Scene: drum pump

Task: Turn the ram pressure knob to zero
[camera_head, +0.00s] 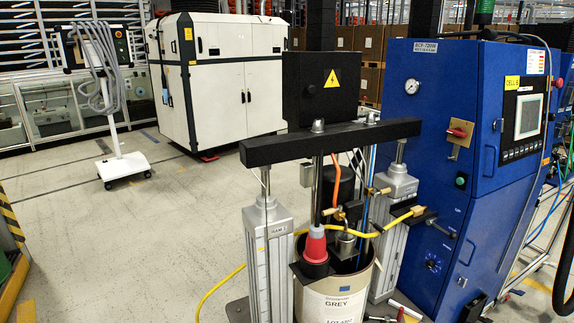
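The blue control cabinet (455,190) of the drum pump stands at the right. A small round dark knob (432,263) with pale marks around it is low on its left face. Its label and pointer setting are too small to read, so I cannot tell that it is the ram pressure knob. A round white-faced gauge (411,86) is high on the same face; its reading is unclear. A dark lever-like fitting (440,229) sticks out above the knob. I cannot make out either of my grippers in the head view.
The ram frame (330,140) and the grey drum (340,300) stand left of the cabinet, close to the knob. A yellow hose (228,277) runs across to the floor.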

